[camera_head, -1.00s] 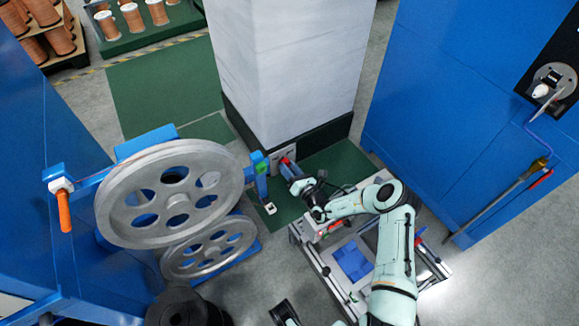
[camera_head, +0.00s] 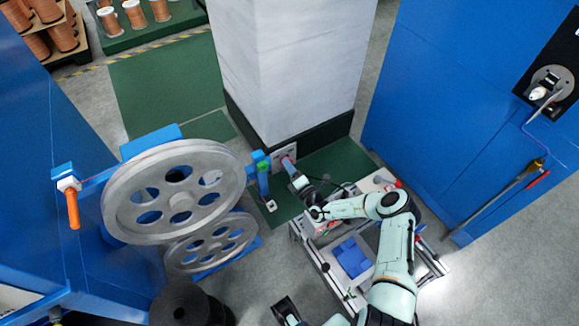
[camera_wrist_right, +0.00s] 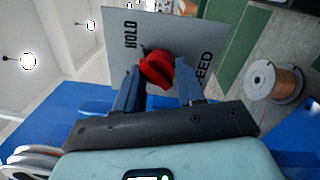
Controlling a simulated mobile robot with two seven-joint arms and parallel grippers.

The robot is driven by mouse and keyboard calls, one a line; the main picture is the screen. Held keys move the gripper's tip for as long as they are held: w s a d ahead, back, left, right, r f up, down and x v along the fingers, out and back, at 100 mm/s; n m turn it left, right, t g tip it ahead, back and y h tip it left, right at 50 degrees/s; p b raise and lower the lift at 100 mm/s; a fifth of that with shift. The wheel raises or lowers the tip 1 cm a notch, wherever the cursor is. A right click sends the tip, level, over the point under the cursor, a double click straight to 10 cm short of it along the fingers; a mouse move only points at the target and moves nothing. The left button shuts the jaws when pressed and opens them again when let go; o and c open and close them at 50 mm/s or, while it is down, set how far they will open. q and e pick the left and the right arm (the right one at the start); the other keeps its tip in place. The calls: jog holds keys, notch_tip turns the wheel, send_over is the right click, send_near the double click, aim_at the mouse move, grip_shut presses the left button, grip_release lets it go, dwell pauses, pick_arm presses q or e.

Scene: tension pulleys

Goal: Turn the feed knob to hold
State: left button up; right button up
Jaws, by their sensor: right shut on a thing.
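The red feed knob (camera_wrist_right: 157,70) sits on a grey plate (camera_wrist_right: 116,28) marked HOLD and FEED in the right wrist view. HOLD is at the upper left of the knob and FEED at its right. My right gripper (camera_wrist_right: 158,78) has its blue fingers on either side of the knob and is shut on it. In the head view my right gripper (camera_head: 289,166) reaches the plate (camera_head: 283,153) low on the pale column; the fingers mostly hide the knob. I cannot tell exactly where the knob points. A dark part at the bottom edge, likely my left gripper (camera_head: 285,310), is cut off.
Two large grey pulleys (camera_head: 130,205) stand left of the plate, with a blue post (camera_head: 262,178) close to my right gripper. A workbench with a blue tray (camera_head: 352,262) lies under my right arm. A copper spool (camera_wrist_right: 288,82) shows in the wrist view.

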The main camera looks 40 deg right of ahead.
jog(key=shift+a+f, duration=0.1)
dwell(0.5)
jog(key=o, duration=1)
jog(key=shift+o, duration=0.2)
jog(key=shift+s, duration=0.1)
jog(key=s+a+p, duration=0.1)
jog(key=s, duration=1.2)
jog(key=shift+a+f, duration=0.15)
jog(key=shift+f, duration=0.25)
jog(key=shift+s, duration=0.1)
